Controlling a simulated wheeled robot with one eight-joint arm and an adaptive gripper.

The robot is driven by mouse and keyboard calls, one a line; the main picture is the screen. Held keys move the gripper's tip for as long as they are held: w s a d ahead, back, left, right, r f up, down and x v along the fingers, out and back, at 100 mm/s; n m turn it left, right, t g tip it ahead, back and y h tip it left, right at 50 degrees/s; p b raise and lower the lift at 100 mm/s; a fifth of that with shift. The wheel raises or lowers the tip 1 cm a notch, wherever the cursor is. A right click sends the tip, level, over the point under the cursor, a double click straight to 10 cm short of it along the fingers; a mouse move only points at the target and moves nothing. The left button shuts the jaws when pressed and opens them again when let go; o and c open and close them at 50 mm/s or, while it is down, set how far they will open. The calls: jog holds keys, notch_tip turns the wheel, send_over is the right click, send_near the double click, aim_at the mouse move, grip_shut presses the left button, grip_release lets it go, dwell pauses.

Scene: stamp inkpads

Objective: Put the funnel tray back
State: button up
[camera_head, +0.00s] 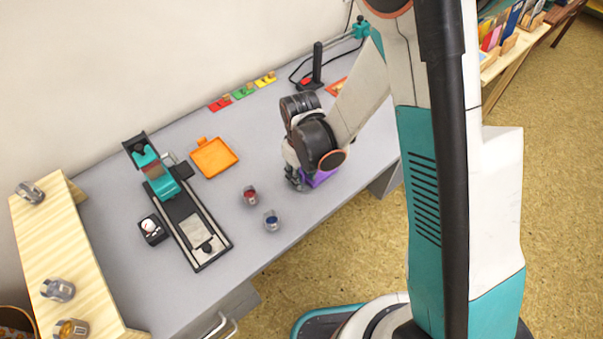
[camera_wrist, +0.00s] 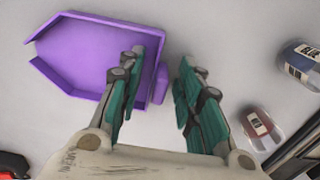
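The purple funnel tray (camera_wrist: 85,50) lies on the grey table in the wrist view, its narrowed spout pointing left and a small tab (camera_wrist: 160,88) on its right side. In the head view most of the purple tray (camera_head: 320,178) is hidden under my arm. My gripper (camera_wrist: 161,62) is open. Its left finger overlaps the tray's right wall in the picture, and its right finger is over bare table, with the tab showing between them. I cannot tell whether the fingers touch the tray. My gripper (camera_head: 297,180) is low over the table in the head view.
A red-labelled jar (camera_head: 250,195) and a blue-labelled jar (camera_head: 271,220) stand to the left. A black upright stand (camera_head: 316,66) and colored cards (camera_head: 243,91) are at the back.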

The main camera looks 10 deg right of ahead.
jog(key=shift+r, duration=0.1)
notch_tip(320, 180, up, 12)
jog(key=p, duration=0.5)
jog(key=shift+a, duration=0.1)
